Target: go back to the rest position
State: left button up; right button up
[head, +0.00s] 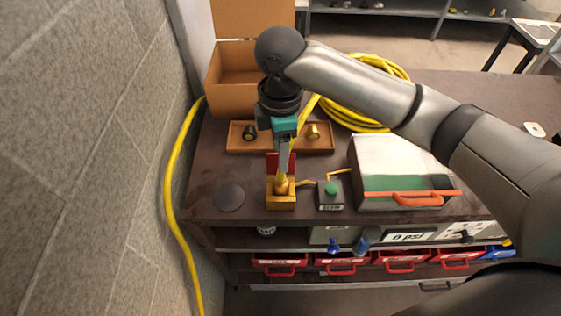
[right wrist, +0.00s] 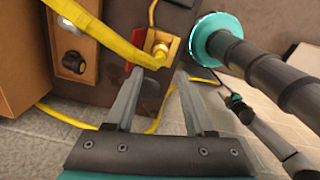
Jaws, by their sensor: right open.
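My right gripper (head: 283,174) is open and points down above the yellow block (head: 281,203) near the bench's front edge. A yellow fitting (head: 281,184) stands upright in this block, close to the fingertips. In the right wrist view, the two fingers (right wrist: 160,76) are apart with nothing held between them. There the yellow hose (right wrist: 112,42) ends at the yellow block (right wrist: 163,46), just beyond the fingertips. I cannot tell whether a finger touches the hose. My right arm reaches across from the right in the head view.
Beside the block are a green button box (head: 331,193) and a white-and-green case (head: 402,165) with an orange handle. Behind stand a tray (head: 291,143) with two fittings, a cardboard box (head: 228,93) and coiled hose (head: 352,118). A grey wall (head: 85,150) stands left.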

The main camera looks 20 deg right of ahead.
jog(key=shift+r, duration=0.5)
